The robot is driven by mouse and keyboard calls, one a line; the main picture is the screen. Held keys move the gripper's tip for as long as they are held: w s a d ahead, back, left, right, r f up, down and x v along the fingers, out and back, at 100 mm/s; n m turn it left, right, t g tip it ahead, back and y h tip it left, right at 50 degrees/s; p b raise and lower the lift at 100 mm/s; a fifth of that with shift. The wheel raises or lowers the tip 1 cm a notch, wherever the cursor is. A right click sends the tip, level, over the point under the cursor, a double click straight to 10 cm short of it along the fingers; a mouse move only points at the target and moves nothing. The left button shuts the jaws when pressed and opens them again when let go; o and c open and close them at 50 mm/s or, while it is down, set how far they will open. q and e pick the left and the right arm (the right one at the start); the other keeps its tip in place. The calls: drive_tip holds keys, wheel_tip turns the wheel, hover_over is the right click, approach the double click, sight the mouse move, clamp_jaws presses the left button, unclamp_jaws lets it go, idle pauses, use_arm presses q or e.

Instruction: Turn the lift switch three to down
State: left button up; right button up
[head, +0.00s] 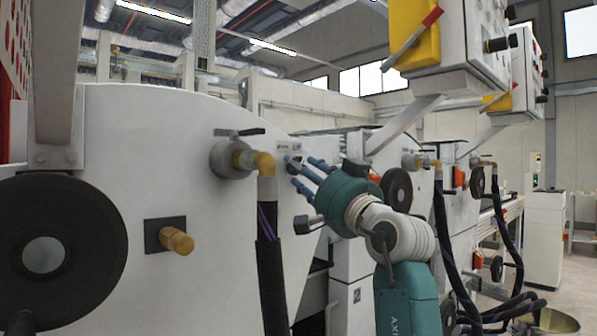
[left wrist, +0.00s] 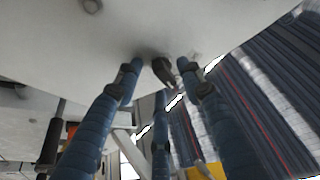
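A small black switch knob (left wrist: 163,71) sticks out of a pale machine panel in the left wrist view. In the head view a dark switch (head: 292,163) shows on the white machine side, partly covered by blue fingers. My left gripper (head: 302,171) is at this panel, with its teal wrist to the right. Its blue fingers (left wrist: 170,75) are spread and open around the knob in the left wrist view. I cannot tell whether they touch it. The switch's marked position is not readable. My right gripper is not in view.
A brass pipe fitting (head: 262,163) with a black hose stands just left of the fingers. A black handwheel (head: 397,188) is behind the wrist. A large black wheel (head: 45,250) and a brass knob (head: 177,239) are at left. A control box (head: 455,45) hangs above.

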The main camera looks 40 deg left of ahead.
use_arm(q)
drive_tip(key=shift+d, duration=0.2)
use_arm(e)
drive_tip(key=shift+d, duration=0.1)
use_arm(q)
clamp_jaws()
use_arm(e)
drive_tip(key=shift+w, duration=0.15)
